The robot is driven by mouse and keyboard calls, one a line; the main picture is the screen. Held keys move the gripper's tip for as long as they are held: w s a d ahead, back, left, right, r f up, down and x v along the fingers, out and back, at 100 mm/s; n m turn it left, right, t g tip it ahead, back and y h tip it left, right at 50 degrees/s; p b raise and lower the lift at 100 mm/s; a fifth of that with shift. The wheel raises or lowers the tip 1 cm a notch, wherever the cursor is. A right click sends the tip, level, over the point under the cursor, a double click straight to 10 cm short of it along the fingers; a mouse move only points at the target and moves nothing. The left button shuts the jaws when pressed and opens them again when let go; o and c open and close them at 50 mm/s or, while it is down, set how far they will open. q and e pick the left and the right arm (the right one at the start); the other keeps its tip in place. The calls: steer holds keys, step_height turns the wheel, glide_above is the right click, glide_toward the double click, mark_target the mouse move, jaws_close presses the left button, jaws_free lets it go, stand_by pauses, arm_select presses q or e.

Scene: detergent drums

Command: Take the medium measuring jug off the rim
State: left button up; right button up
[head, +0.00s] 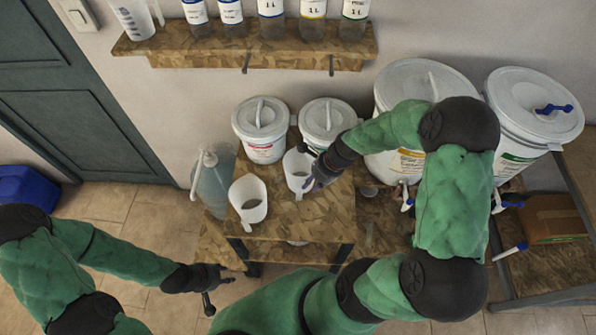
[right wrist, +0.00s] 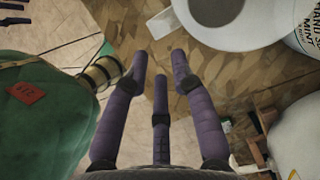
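Two white measuring jugs stand upright on the wooden table, a left one (head: 248,199) and a right one (head: 296,168). A larger jug (head: 131,18) is on the wall shelf. I cannot tell for sure which is the medium one. My right gripper (head: 314,180) is at the right jug's near right side in the head view. In the right wrist view its purple fingers (right wrist: 160,62) are spread with bare wood between them, and a white jug mouth (right wrist: 228,14) lies just beyond the tips. My left gripper (head: 220,290) is open and empty, low left of the table.
Two small lidded drums (head: 261,128) (head: 325,121) stand behind the jugs. Two large drums (head: 425,82) (head: 532,105) stand at right. A clear pump bottle (head: 212,180) is left of the jugs. A cardboard box (head: 556,219) is on the right shelf.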

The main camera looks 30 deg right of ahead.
mark_target(301, 194)
steer(key=b+x, duration=0.2)
steer(key=x, duration=0.7)
steer(key=shift+w+f, duration=0.2)
steer(key=shift+f, duration=0.05)
jaws_close()
